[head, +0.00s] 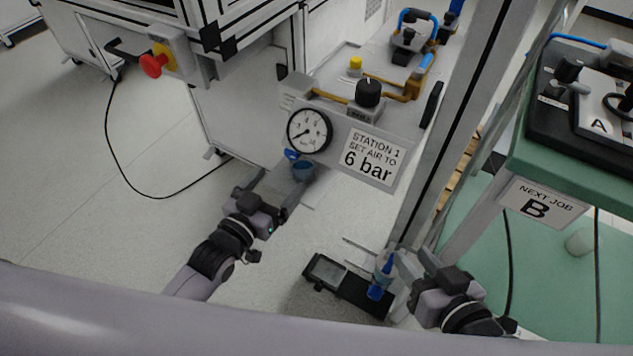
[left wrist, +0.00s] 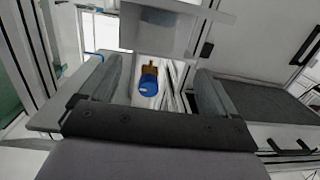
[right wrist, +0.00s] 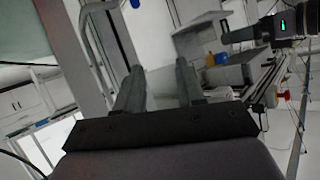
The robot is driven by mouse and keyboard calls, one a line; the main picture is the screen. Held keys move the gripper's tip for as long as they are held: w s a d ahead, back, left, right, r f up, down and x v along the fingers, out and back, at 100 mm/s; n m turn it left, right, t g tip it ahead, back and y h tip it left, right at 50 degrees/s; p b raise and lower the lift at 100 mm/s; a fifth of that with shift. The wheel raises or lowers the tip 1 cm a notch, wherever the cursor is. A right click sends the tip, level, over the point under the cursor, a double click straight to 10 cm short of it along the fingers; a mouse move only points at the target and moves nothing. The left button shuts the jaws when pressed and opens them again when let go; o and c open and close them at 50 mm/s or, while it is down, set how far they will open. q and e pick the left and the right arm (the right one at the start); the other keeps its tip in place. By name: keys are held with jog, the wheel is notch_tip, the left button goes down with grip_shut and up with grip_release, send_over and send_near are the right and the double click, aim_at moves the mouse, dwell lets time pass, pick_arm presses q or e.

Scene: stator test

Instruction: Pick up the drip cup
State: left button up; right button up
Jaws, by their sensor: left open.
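My right gripper (head: 400,270) is lower right in the head view.
A "6 bar" sign (head: 369,158) and the gauge (head: 309,130) are close above my left gripper. A green table (head: 570,185) with a "B" sign stands right. Open floor lies left.

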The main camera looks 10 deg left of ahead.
aim_at(305, 161)
pick_arm(q)
jog(key=w+f+b, duration=0.1)
jog(key=w+d+f+h+b, duration=0.1)
jog(key=shift+w+d+t, duration=0.3)
jog(key=shift+w+d+m+b, duration=0.3)
jog(key=shift+w+b, duration=0.05)
jog(key=shift+w, duration=0.15)
jog(key=b+x, duration=0.3)
jog(key=x, duration=0.3)
jog(key=shift+f, duration=0.1)
jog(key=shift+w+d, duration=0.15)
jog(key=shift+w, duration=0.3)
jog(key=c, duration=1.1)
pick_arm(e)
jog(key=a, duration=0.1)
jog(key=w+f+y, duration=0.1)
jog(key=a+f+y, duration=0.1)
jog(key=shift+w+a+f+m, duration=0.25)
jog(key=shift+a+m, duration=0.05)
jog(key=shift+a, duration=0.05)
jog(key=shift+r, duration=0.1)
